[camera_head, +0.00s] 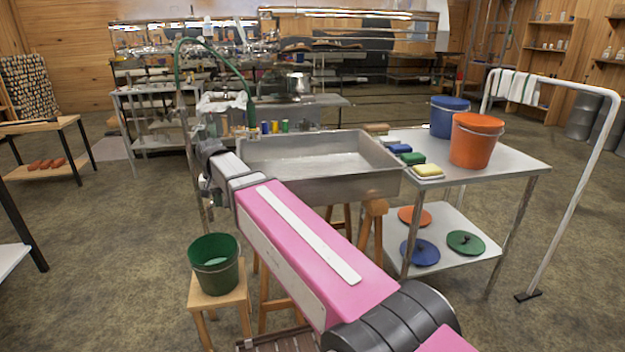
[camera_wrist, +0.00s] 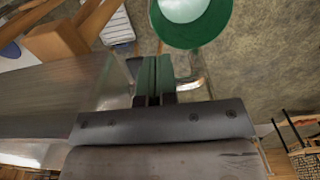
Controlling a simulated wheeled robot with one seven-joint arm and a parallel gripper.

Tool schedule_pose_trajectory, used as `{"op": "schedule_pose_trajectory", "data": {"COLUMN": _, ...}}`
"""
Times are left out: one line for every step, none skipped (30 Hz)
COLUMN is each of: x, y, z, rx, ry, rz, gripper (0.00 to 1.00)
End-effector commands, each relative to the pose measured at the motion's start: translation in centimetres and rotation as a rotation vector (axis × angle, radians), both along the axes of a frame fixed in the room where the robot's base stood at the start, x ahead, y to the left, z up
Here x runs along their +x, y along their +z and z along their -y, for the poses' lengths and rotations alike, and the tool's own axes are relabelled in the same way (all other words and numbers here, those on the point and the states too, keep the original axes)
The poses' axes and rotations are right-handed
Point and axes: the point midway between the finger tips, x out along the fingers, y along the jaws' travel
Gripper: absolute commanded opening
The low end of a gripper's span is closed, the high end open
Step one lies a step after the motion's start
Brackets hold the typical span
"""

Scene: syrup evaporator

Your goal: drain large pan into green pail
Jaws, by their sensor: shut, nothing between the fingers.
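The large pan (camera_head: 325,187) is a wide, shallow steel box on a wooden stand, with a pale, shiny floor. Its metal side (camera_wrist: 60,95) fills the left of the wrist view. The green pail (camera_head: 214,263) stands upright on a small wooden stool, below and in front of the pan's left end. It also shows at the top of the wrist view (camera_wrist: 190,20), with a pale area inside. My gripper (camera_wrist: 153,62) is shut and empty, with its green fingers together beside the pan's left end. A bent metal piece (camera_wrist: 196,85) is close beside the fingers; contact is unclear.
A metal table (camera_head: 505,165) at right holds an orange bucket (camera_head: 474,142), a blue bucket (camera_head: 449,118) and sponges; lids lie on its lower shelf. A green hose (camera_head: 215,50) arches behind the pan's left end. The floor left of the stool is clear.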

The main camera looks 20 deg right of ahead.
Motion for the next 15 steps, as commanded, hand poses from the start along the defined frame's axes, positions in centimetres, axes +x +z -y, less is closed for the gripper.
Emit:
{"op": "schedule_pose_trajectory", "data": {"x": 0.0, "y": 0.5, "z": -0.1, "rx": 0.000, "ry": 0.000, "rz": 0.001, "gripper": 0.00}}
{"op": "schedule_pose_trajectory", "data": {"x": 0.0, "y": 0.7, "z": -0.2, "rx": 0.000, "ry": 0.000, "rz": 0.000, "gripper": 0.00}}
{"op": "schedule_pose_trajectory", "data": {"x": 0.0, "y": 1.0, "z": -0.2, "rx": 0.000, "ry": 0.000, "rz": 0.000, "gripper": 0.00}}
{"op": "schedule_pose_trajectory", "data": {"x": 0.1, "y": 1.3, "z": -0.3, "rx": 0.000, "ry": 0.000, "rz": 0.000, "gripper": 0.00}}
{"op": "schedule_pose_trajectory", "data": {"x": 0.1, "y": 1.5, "z": -0.4, "rx": 0.000, "ry": 0.000, "rz": 0.000, "gripper": 0.00}}
{"op": "schedule_pose_trajectory", "data": {"x": 0.1, "y": 1.9, "z": -0.4, "rx": 0.000, "ry": 0.000, "rz": 0.001, "gripper": 0.00}}
{"op": "schedule_pose_trajectory", "data": {"x": 0.1, "y": 2.2, "z": -0.5, "rx": 0.000, "ry": 0.000, "rz": 0.001, "gripper": 0.00}}
{"op": "schedule_pose_trajectory", "data": {"x": 0.1, "y": 2.4, "z": -0.5, "rx": 0.000, "ry": 0.000, "rz": 0.001, "gripper": 0.00}}
{"op": "schedule_pose_trajectory", "data": {"x": 0.1, "y": 2.7, "z": -0.6, "rx": 0.000, "ry": 0.000, "rz": 0.000, "gripper": 0.00}}
{"op": "schedule_pose_trajectory", "data": {"x": 0.1, "y": 3.0, "z": -0.7, "rx": 0.000, "ry": 0.000, "rz": 0.000, "gripper": 0.00}}
{"op": "schedule_pose_trajectory", "data": {"x": 0.1, "y": 3.2, "z": -0.7, "rx": 0.000, "ry": -0.001, "rz": 0.000, "gripper": 0.00}}
{"op": "schedule_pose_trajectory", "data": {"x": 0.1, "y": 3.5, "z": -0.8, "rx": 0.000, "ry": -0.001, "rz": 0.000, "gripper": 0.00}}
{"op": "schedule_pose_trajectory", "data": {"x": 0.1, "y": 3.8, "z": -0.9, "rx": 0.000, "ry": -0.001, "rz": 0.000, "gripper": 0.00}}
{"op": "schedule_pose_trajectory", "data": {"x": 0.1, "y": 4.0, "z": -0.9, "rx": 0.000, "ry": -0.001, "rz": 0.001, "gripper": 0.00}}
{"op": "schedule_pose_trajectory", "data": {"x": 0.1, "y": 4.4, "z": -1.0, "rx": 0.000, "ry": -0.001, "rz": 0.001, "gripper": 0.00}}
